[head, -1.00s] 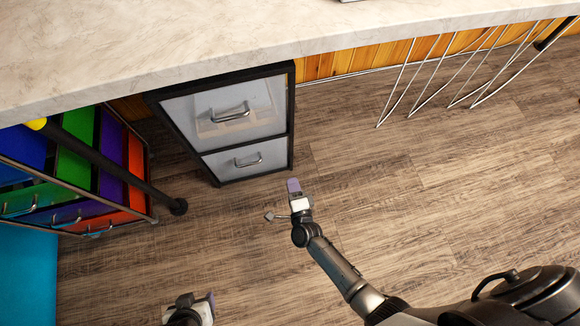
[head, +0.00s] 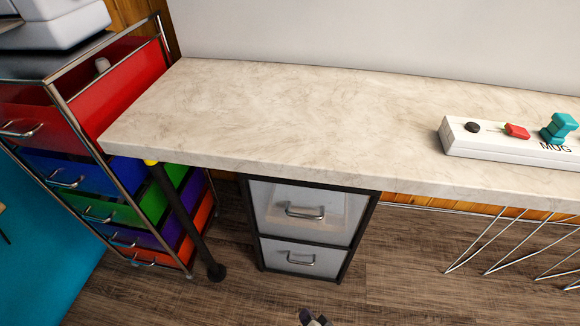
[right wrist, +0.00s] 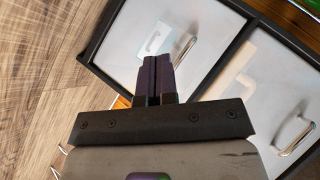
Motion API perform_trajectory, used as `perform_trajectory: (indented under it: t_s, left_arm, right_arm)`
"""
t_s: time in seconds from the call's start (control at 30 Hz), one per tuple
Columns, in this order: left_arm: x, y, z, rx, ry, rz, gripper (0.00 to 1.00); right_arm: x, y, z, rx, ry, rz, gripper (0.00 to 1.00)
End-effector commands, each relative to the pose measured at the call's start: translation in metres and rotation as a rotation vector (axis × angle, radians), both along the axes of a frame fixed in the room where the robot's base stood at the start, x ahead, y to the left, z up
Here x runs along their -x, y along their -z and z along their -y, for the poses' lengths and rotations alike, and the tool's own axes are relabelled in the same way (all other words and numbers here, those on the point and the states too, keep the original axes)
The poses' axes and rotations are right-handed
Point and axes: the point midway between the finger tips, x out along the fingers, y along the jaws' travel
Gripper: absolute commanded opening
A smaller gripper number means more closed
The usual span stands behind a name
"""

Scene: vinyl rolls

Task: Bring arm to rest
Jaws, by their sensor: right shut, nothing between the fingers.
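My right gripper (head: 313,318) just shows at the bottom edge of the head view, in front of the drawer cabinet. In the right wrist view its two dark purple fingers (right wrist: 155,77) are together and hold nothing. Behind them in that view is the cabinet front (right wrist: 195,35), with its pale drawers and metal handles. I cannot tell how far the fingertips are from the cabinet. Most of my right arm is outside the head view. My left gripper is not in view.
The two-drawer cabinet (head: 302,258) stands under a long marble-look counter (head: 280,120). A cart with coloured drawers (head: 100,200) stands at the left. A white block with small shapes (head: 505,145) lies on the counter at right. The wooden floor (head: 400,285) is clear at lower right.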

Motion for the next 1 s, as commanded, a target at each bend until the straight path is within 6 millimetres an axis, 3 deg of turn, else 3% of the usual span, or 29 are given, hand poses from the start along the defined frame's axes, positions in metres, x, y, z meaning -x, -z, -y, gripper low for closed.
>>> perform_trajectory:
  t_s: [0.17,0.4,0.6,0.83,1.0]
  left_arm:
    - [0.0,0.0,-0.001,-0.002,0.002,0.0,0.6]
    - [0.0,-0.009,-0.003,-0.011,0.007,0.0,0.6]
    - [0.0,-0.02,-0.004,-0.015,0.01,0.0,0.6]
    - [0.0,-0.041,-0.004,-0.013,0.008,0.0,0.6]
    - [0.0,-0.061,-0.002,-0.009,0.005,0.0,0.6]
  right_arm:
    - [0.01,-0.034,0.006,0.227,-0.289,-0.079,0.0]
    - [0.053,-0.099,0.062,0.546,-0.536,-0.224,0.0]
    - [0.094,-0.157,0.112,0.707,-0.544,-0.311,0.0]
    - [0.133,-0.223,0.151,0.823,-0.484,-0.27,0.0]
    - [0.18,-0.221,0.168,0.851,-0.543,-0.37,0.0]
